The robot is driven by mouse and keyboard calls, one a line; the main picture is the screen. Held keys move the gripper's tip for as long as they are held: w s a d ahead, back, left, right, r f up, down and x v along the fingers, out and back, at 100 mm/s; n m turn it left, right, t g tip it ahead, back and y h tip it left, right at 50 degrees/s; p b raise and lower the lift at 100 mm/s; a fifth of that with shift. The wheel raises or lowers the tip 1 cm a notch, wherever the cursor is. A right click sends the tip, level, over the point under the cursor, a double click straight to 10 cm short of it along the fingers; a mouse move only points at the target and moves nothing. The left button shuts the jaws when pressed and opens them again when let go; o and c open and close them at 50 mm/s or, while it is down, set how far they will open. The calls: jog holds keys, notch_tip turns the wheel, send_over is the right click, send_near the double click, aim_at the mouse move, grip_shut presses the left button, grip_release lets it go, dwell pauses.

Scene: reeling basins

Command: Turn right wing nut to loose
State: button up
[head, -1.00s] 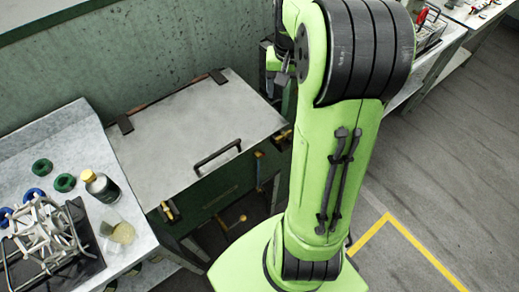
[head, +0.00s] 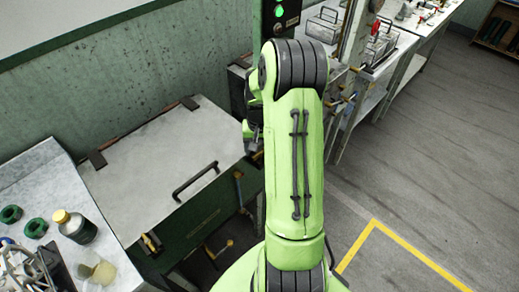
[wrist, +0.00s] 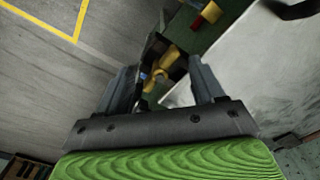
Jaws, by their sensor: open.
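In the wrist view my gripper (wrist: 163,78) is open, its two grey fingers spread apart. A yellow, brass-like fitting (wrist: 166,62) shows beyond and between the fingers, apart from them as far as I can see. I cannot tell whether it is the right wing nut. In the head view the lidded green basin (head: 197,228) has brass-coloured fittings at its front left (head: 150,242) and front right (head: 239,188). They are too small for me to make out wings. My arm hides the area right of the basin, and most of my gripper.
The basin's grey metal lid (head: 160,150) is closed, with a black bar handle (head: 195,181). A side table (head: 45,185) at left holds a jar (head: 75,227), green rings and a rack. Benches (head: 385,75) stand at the back right. Floor at right is clear.

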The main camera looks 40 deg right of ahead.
jog(key=shift+f, duration=0.1)
grip_shut()
dwell(0.3)
jog(key=n, duration=0.4)
jog(key=shift+n+b, duration=0.4)
jog(key=n, duration=0.4)
jog(key=shift+n+b, duration=0.3)
jog(key=shift+b, duration=0.05)
jog(key=n+b, duration=0.1)
jog(key=n, duration=0.5)
jog(key=c, duration=1)
grip_release()
jog(key=shift+n, duration=1.3)
jog(key=shift+c, duration=0.2)
